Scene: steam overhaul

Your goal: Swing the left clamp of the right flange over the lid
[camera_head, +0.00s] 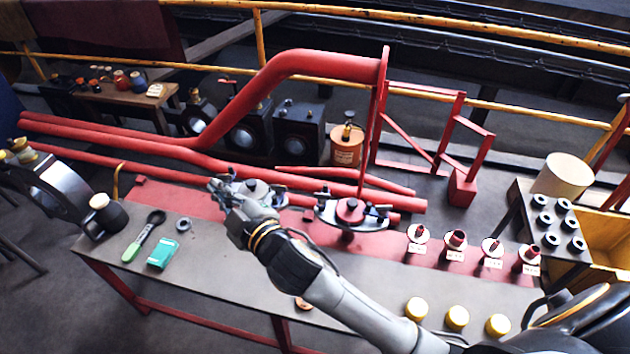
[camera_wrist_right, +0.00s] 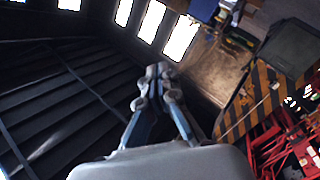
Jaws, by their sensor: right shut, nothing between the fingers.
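A dark clamp (camera_head: 382,209) is at the right side. My right gripper (camera_head: 217,188) is left of this flange, in front of the left flange (camera_head: 255,190), and covers part of it. The gripper is shut and empty; its closed fingers (camera_wrist_right: 158,75) show in the right wrist view, pointing away from the flanges. My left gripper is not in view.
Large red pipes (camera_head: 290,68) run behind the flanges. Labelled red parts (camera_head: 457,240) and yellow caps (camera_head: 457,317) stand to the right.

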